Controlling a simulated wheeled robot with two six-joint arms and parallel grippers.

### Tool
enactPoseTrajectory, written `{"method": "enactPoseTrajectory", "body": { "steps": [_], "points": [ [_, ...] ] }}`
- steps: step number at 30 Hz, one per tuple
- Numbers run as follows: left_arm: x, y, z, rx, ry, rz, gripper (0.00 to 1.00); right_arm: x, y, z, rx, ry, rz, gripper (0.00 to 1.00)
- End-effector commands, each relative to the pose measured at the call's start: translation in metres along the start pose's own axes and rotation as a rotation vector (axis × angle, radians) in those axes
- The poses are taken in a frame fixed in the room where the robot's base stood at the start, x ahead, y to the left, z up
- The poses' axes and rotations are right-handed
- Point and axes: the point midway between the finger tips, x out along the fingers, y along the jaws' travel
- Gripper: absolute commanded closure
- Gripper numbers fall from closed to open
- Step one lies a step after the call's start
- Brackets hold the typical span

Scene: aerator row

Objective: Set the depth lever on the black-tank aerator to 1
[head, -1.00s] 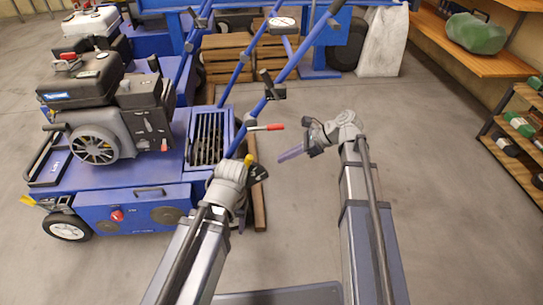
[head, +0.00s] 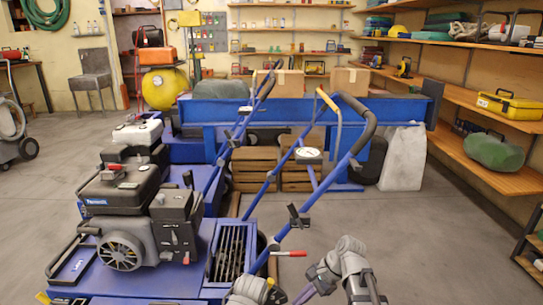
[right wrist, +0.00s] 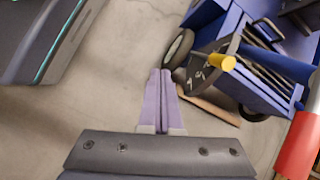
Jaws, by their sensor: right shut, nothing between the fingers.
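The black-tank aerator (head: 150,225) stands at the left, blue with a dark engine and black tank. A yellow-knobbed lever (right wrist: 222,62) shows in the right wrist view at a dark quadrant plate (right wrist: 203,74) with white marks too small to read; its setting is unclear. The yellow knob shows at the bottom of the head view (head: 270,282). A red-gripped lever (head: 290,253) sticks out to the right above it. My right gripper (right wrist: 161,72) is shut and empty, its purple fingers apart from the knob, to its left in the wrist view. My left gripper (head: 272,295) is mostly cut off.
A white-tank aerator (head: 137,131) stands behind. The blue handlebars (head: 345,160) rise past a round dial (head: 308,154). Wooden crates (head: 255,168) and a white sack (head: 404,158) stand at the back. Shelves line the right wall. The floor at the right is clear.

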Motion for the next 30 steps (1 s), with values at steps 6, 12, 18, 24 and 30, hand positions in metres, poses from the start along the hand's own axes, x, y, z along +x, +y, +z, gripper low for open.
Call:
{"method": "enactPoseTrajectory", "body": {
  "steps": [6, 12, 18, 24, 30],
  "points": [
    [-0.049, -0.005, 0.003, 0.005, -0.001, -0.001, 0.43, 0.001, 0.047, 0.064, -0.692, 0.192, 0.302, 1.00],
    [-0.073, -0.008, 0.004, 0.008, -0.002, -0.002, 0.43, -0.013, 0.072, 0.089, -1.158, 0.267, 0.550, 1.00],
    [-0.107, -0.011, 0.006, 0.009, -0.003, -0.002, 0.43, -0.044, 0.074, 0.109, -1.390, 0.288, 0.693, 1.00],
    [-0.153, -0.015, 0.009, 0.007, -0.003, -0.001, 0.43, -0.083, 0.063, 0.132, -1.384, 0.286, 0.690, 1.00],
    [-0.216, -0.022, 0.012, 0.005, -0.003, 0.000, 0.43, -0.136, 0.050, 0.163, -1.380, 0.285, 0.688, 1.00]
  ]
}}
